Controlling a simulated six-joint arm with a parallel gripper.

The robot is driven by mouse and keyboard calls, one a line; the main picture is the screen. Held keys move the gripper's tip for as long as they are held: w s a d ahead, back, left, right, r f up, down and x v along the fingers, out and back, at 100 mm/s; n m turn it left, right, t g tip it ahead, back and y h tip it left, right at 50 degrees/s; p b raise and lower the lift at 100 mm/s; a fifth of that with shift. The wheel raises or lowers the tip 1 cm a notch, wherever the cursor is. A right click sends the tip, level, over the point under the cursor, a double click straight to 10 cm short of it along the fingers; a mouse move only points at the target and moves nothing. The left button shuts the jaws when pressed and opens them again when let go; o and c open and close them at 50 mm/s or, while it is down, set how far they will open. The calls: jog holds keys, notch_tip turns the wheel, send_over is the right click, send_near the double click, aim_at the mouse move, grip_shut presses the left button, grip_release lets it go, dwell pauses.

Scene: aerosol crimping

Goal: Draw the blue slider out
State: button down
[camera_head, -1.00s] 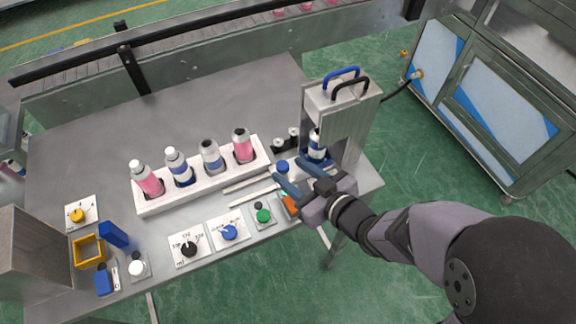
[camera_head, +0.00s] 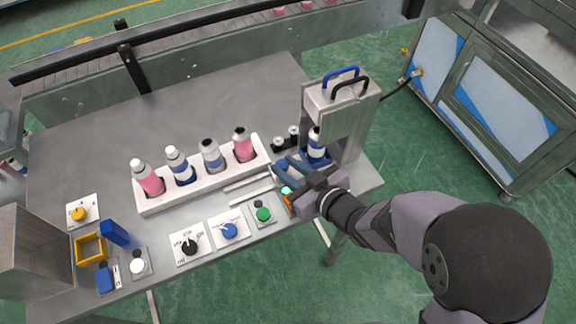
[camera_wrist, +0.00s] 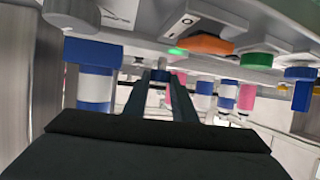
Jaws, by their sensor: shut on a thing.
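My gripper (camera_head: 286,165) reaches in from the right, low over the bench beside the press. In the head view the fingers mostly hide the slider. A blue-and-white can (camera_head: 315,142) stands upright under the press head (camera_head: 340,105), just beyond the fingers. It also shows large at the left of the wrist view (camera_wrist: 95,75).
Several bottles stand in a white rack (camera_head: 200,190) on the left. Pale rails (camera_head: 250,188) lie in front of it. Knobs and a green button (camera_head: 263,214) line the bench front. Two small black posts (camera_head: 285,139) stand behind the fingers. The bench's back left is clear.

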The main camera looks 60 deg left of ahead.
jog(key=s+b, duration=0.3)
jog(key=s, duration=0.9)
jog(key=shift+s+r+b, duration=0.1)
jog(key=shift+b, duration=0.3)
jog(key=c, duration=1.5)
grip_release()
jog(key=shift+s, duration=0.15)
jog(key=shift+o, duration=0.2)
jog(key=shift+d, duration=0.1)
jog(key=shift+b+v, duration=0.65)
jog(key=shift+v, duration=2.9)
